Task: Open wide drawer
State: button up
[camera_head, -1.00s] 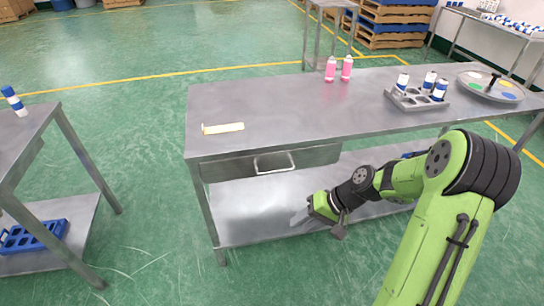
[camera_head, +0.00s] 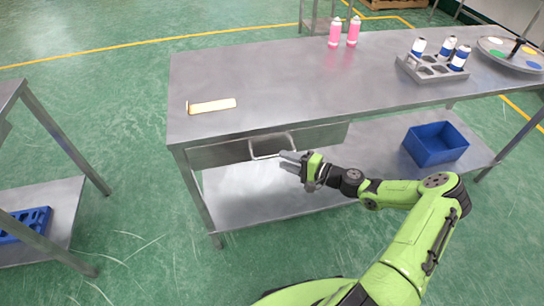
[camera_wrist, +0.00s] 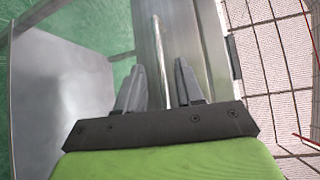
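The wide drawer (camera_head: 215,153) sits under the front edge of the steel table and looks shut. Its bar handle (camera_head: 272,146) sticks out at the front. My gripper (camera_head: 286,160) is just at the right end of the handle, with its fingers pointing left. In the wrist view the handle bar (camera_wrist: 158,55) lies ahead between the lines of the two fingers. My gripper (camera_wrist: 162,80) is open there, with a gap between the fingertips. Whether the bar is within the fingers' depth is hard to tell.
The steel table (camera_head: 270,95) holds a yellowish strip (camera_head: 211,106), pink bottles (camera_head: 335,33), a grey holder (camera_head: 432,70) with cans, and a round tray (camera_head: 512,57). A blue bin (camera_head: 435,143) stands on the lower shelf. Another table (camera_head: 50,120) is at left.

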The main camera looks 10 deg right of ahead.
aim_at(272, 156)
jog(key=x, duration=0.6)
jog(key=shift+b, duration=0.4)
grip_shut()
